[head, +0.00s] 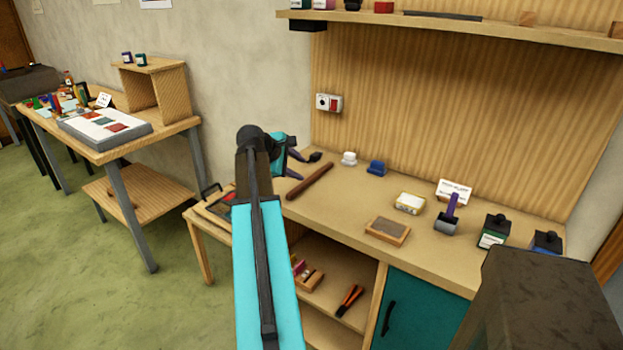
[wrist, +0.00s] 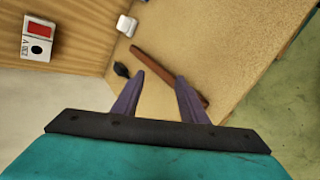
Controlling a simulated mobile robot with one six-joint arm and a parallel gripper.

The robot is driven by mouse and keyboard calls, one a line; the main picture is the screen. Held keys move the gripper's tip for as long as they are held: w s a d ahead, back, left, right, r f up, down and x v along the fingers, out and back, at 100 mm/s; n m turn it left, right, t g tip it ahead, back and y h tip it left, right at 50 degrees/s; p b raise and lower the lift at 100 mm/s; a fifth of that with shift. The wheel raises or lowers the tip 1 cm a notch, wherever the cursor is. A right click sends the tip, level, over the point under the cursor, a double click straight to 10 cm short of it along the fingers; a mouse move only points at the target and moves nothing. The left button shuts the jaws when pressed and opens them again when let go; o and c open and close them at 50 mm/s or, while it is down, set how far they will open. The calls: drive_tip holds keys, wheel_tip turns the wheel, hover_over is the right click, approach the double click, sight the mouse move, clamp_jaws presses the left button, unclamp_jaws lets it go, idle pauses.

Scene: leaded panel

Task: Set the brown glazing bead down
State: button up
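The brown glazing bead (head: 310,181) is a long dark brown stick lying near the left end of the workbench top (head: 350,205). In the wrist view the bead (wrist: 165,68) runs slantwise past my fingertips, its near end partly hidden behind the right finger. My gripper (head: 298,165) is at the left end of the bench, beside the bead in the head view. In the wrist view my gripper (wrist: 160,80) has its two purple fingers spread apart with nothing between them. The bead looks apart from the fingers; the exact gap is hard to judge.
A small black object (head: 315,156), a white one (head: 349,159) and a blue one (head: 376,167) stand behind the bead. A framed brown block (head: 388,231) and a yellow-white box (head: 409,203) lie to the right. A shelf (head: 450,24) hangs above. The bench middle is fairly clear.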

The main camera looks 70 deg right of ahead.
drive_tip(key=r+n+p, duration=0.1)
drive_tip(key=n, duration=0.3)
drive_tip(key=r+n+t+y+p, duration=0.1)
drive_tip(key=r+n, duration=0.1)
drive_tip(key=n, duration=0.3)
drive_tip(key=d+r+n+y+p, duration=0.1)
drive_tip(key=n, duration=0.4)
drive_tip(key=shift+w+r, duration=0.25)
drive_tip(key=shift+d+p, duration=0.1)
drive_tip(key=shift+p, duration=0.2)
drive_tip(key=p, duration=0.1)
approach(311, 177)
drive_tip(key=shift+s+d+f, duration=0.3)
drive_tip(key=shift+d+f, duration=0.2)
drive_tip(key=shift+s+d+f, duration=0.3)
drive_tip(key=shift+d+f, duration=0.15)
drive_tip(key=shift+d, duration=0.1)
drive_tip(key=shift+f, duration=0.1)
drive_tip(key=shift+w+p+x, duration=0.2)
drive_tip(key=shift+p+x, duration=0.95)
drive_tip(key=shift+x, duration=1.4)
drive_tip(key=shift+a+f, duration=0.2)
